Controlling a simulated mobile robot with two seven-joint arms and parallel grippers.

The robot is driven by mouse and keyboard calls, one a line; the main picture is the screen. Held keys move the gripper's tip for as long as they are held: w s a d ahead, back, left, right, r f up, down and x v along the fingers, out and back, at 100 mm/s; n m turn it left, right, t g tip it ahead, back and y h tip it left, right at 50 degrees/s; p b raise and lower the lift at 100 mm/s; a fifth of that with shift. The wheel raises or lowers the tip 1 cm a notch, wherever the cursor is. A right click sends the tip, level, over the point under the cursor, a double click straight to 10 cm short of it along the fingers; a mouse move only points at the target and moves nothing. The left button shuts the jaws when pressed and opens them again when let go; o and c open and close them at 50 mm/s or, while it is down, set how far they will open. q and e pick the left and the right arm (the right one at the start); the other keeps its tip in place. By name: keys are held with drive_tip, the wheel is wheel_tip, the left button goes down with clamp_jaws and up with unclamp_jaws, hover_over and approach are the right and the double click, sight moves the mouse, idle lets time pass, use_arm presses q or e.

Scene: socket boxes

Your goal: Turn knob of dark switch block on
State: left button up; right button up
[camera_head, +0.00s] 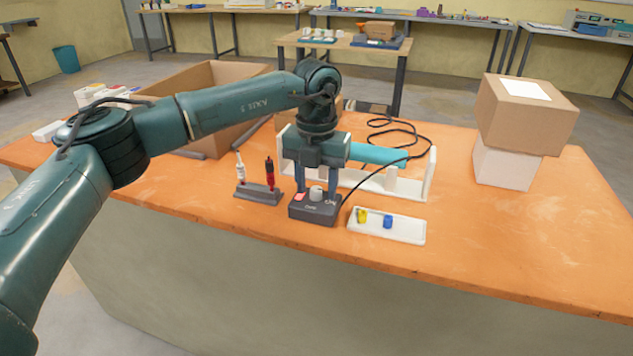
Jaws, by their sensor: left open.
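The dark switch block (313,211) sits on the orange table near its front edge, with a cable leaving its right side. On its top are a pale round knob (316,193) near the middle and a red-and-white rocker (299,197) on the left. My left gripper (317,192) points straight down over the block, with its two fingers open, one on each side of the knob. I cannot tell whether the fingers touch the knob. The knob's exact angle is too small to read. My right gripper is not in view.
A grey holder (259,194) with a white and a red tool stands left of the block. A white tray (408,231) with yellow and blue pieces lies to its right. Behind are a white rack (430,175) and a cardboard bin (205,80). Stacked boxes (525,117) stand right.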

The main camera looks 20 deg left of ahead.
sight(316, 188)
use_arm(q)
wheel_tip(316, 188, up, 13)
drive_tip(key=shift+p, duration=0.3)
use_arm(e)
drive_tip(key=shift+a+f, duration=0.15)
use_arm(q)
drive_tip(key=shift+r, duration=0.2)
